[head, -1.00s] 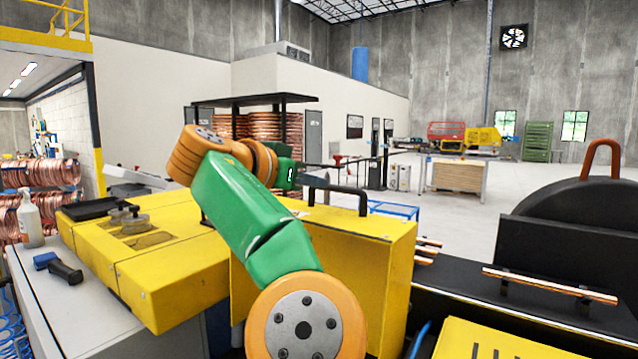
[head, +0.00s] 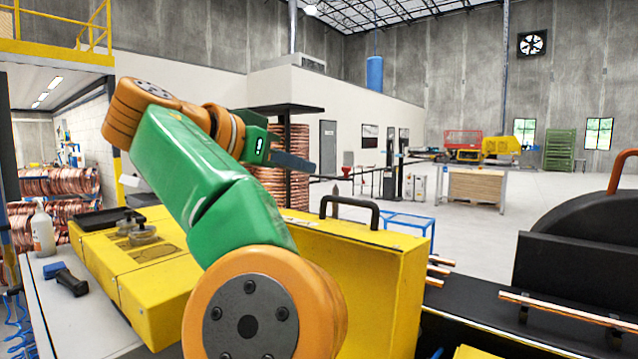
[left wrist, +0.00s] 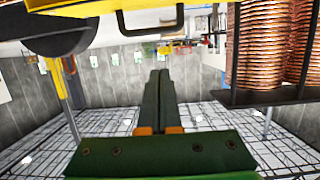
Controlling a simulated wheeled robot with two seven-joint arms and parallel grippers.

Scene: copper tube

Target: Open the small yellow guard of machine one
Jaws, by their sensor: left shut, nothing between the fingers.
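The small yellow guard (head: 375,280) is a box-like cover with a black bar handle (head: 350,201) on top, in the middle of the head view. It looks closed, standing upright. My left gripper (head: 312,166) is shut and empty, above and left of the handle, apart from it in the picture. My green and orange arm hides the guard's left part. In the left wrist view, which is upside down, the shut fingers (left wrist: 161,75) point up the picture toward the handle (left wrist: 150,28), with a gap between. My right gripper is not in view.
A lower yellow cover (head: 150,290) with a black tray (head: 105,219) lies left of the guard. A spray bottle (head: 42,230) and a blue-black handheld tool (head: 67,279) stand on the grey bench. Copper tubes (head: 565,308) and a dark round housing (head: 590,225) are right.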

